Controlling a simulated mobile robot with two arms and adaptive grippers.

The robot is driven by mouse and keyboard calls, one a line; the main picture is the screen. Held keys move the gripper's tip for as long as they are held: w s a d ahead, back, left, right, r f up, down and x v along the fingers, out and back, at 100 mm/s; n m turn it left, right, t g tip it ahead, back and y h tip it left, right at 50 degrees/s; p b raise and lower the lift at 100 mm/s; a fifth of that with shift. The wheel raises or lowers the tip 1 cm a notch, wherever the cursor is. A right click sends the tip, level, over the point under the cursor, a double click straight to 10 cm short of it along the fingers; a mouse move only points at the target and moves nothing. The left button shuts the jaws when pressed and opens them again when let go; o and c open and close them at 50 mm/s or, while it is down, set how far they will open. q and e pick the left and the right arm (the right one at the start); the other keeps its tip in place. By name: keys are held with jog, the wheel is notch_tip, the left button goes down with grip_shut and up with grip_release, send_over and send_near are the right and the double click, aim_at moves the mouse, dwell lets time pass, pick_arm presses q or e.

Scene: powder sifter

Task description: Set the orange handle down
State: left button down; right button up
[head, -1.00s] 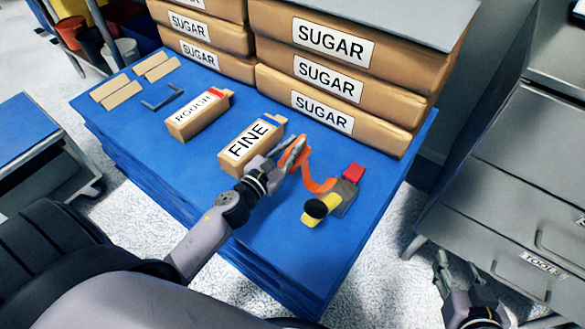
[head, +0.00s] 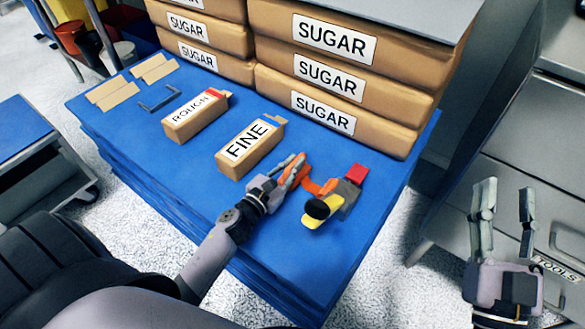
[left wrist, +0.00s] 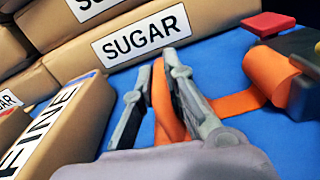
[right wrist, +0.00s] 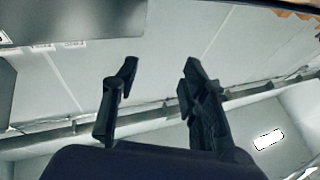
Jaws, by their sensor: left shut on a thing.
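The orange handle (head: 297,173) stands upright between the fingers of my left gripper (head: 289,169), over the front middle of the blue table (head: 225,205). In the left wrist view, the fingers (left wrist: 162,75) are shut around the handle (left wrist: 164,108). An orange strip (left wrist: 240,102) runs right from it to the orange part (left wrist: 270,76) of the sifter. The sifter (head: 340,196) has a grey body, a red block and a yellow piece with a black round end. I cannot tell whether the handle touches the table. My right gripper (head: 506,190) is open and empty, right of the table.
The FINE box (head: 250,147) stands left of my left gripper, with the ROUGH box (head: 194,116) beyond it. Stacked sugar packages (head: 345,75) block the back. A grey cabinet (head: 540,205) stands right. Table is clear at the front left.

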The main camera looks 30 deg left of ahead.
pick_arm(q)
jog(key=shift+f, duration=0.15)
pick_arm(e)
jog(key=shift+s+r+t, duration=0.2)
jog(key=shift+r+t, duration=0.1)
jog(key=shift+r, duration=0.2)
pick_arm(q)
jog(key=shift+f, duration=0.1)
pick_arm(e)
jog(key=shift+s+r+t, duration=0.2)
jog(key=shift+r+t, duration=0.1)
pick_arm(q)
jog(key=c, duration=1.6)
grip_release()
jog(key=shift+c, duration=0.2)
